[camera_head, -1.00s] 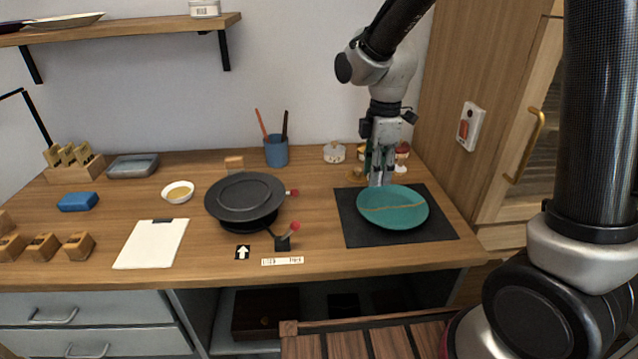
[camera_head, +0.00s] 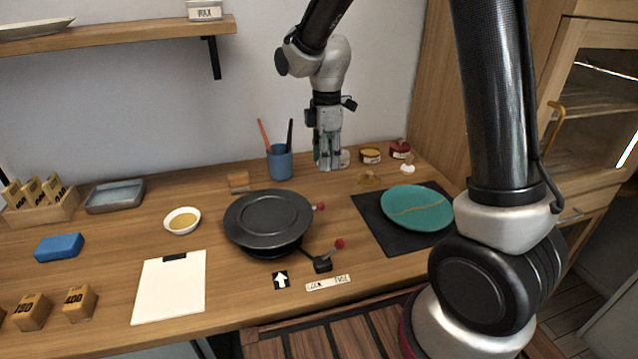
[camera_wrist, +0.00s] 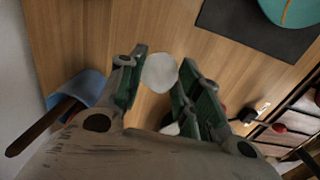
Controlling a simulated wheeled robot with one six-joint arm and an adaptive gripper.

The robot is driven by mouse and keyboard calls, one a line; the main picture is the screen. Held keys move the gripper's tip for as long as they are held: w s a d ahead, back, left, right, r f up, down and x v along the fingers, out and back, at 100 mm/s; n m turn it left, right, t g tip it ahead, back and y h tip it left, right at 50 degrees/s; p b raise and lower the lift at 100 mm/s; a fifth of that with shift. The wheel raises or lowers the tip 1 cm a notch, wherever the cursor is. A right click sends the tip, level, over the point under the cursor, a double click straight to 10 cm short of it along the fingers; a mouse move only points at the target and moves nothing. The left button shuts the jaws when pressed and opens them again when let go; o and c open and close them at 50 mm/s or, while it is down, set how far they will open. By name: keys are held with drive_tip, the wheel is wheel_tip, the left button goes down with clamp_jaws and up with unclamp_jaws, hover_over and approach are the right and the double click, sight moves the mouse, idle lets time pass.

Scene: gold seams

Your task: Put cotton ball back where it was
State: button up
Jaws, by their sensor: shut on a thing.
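My gripper (camera_head: 329,166) is shut on a small round white thing, which looks like the cotton ball (camera_wrist: 160,73), held between the fingertips in the wrist view. In the head view my gripper hangs low at the back of the table, just right of the blue cup. A pale jar (camera_head: 345,159) shows partly behind the fingers; the rest of it is hidden. A paler patch lower between the fingers in the wrist view is too unclear to name. The teal plate (camera_head: 416,207) with a gold seam lies on a dark mat (camera_head: 382,224).
The blue cup (camera_head: 280,164) with two sticks stands close left of my gripper. To the right are small jars (camera_head: 370,155), a red-brown pot (camera_head: 399,149) and a small white item (camera_head: 407,167). A black round turntable (camera_head: 268,219) stands in front.

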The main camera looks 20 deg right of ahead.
wheel_tip(320, 180, down, 7)
drive_tip(key=shift+r, duration=0.1)
idle(0.4)
drive_tip(key=o, duration=0.9)
